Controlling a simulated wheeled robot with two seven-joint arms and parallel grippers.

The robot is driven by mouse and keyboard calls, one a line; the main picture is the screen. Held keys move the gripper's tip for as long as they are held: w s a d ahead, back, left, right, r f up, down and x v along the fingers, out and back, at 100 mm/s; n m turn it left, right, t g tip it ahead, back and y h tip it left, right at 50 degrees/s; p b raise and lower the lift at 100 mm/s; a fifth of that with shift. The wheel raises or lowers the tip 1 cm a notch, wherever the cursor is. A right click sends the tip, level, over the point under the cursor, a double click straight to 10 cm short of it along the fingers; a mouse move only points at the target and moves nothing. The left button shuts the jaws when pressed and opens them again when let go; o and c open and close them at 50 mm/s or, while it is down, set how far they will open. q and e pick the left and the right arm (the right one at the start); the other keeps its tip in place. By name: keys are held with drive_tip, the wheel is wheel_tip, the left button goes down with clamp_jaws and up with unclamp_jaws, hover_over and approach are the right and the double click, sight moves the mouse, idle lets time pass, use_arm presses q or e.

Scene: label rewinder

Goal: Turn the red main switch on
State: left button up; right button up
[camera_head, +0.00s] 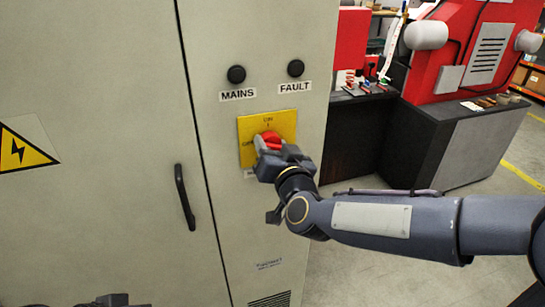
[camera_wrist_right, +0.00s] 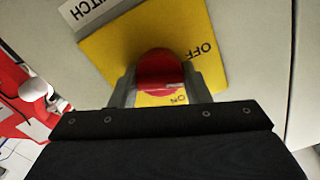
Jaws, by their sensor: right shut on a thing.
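The red main switch (camera_head: 270,137) sits on a yellow plate (camera_head: 283,121) on the beige cabinet door, below the MAINS and FAULT lamps. My right gripper (camera_head: 268,146) reaches it from the lower right and is shut on the red knob. In the right wrist view the knob (camera_wrist_right: 158,70) lies between the two grey fingers (camera_wrist_right: 157,85). The plate (camera_wrist_right: 112,48) there shows OFF at the right and ON below the knob. I cannot tell the knob's exact angle. At the bottom left of the head view, a small dark part shows; my left gripper cannot be made out clearly.
A black door handle (camera_head: 184,197) stands out left of the switch. Dark MAINS (camera_head: 236,74) and FAULT (camera_head: 296,68) lamps sit above it. A red machine (camera_head: 470,50) on a dark bench stands behind at the right. The floor beside the cabinet looks clear.

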drive_tip(key=m+b, duration=0.1)
drive_tip(key=m, duration=0.1)
drive_tip(key=m+b, duration=0.1)
drive_tip(key=b, duration=0.1)
drive_tip(key=shift+f+m, duration=0.2)
drive_tip(key=shift+m, duration=0.2)
drive_tip(key=m+b, duration=0.2)
drive_tip(key=m, duration=0.1)
drive_tip(key=shift+m+b, duration=0.3)
drive_tip(key=shift+b, duration=0.1)
drive_tip(key=m+b, duration=0.2)
drive_tip(key=m, duration=0.1)
drive_tip(key=shift+r+m+b, duration=0.1)
drive_tip(key=shift+m+b, duration=0.7)
drive_tip(key=shift+m, duration=0.8)
drive_tip(key=o, duration=1)
drive_tip(key=shift+c, duration=0.2)
drive_tip(key=shift+d, duration=0.1)
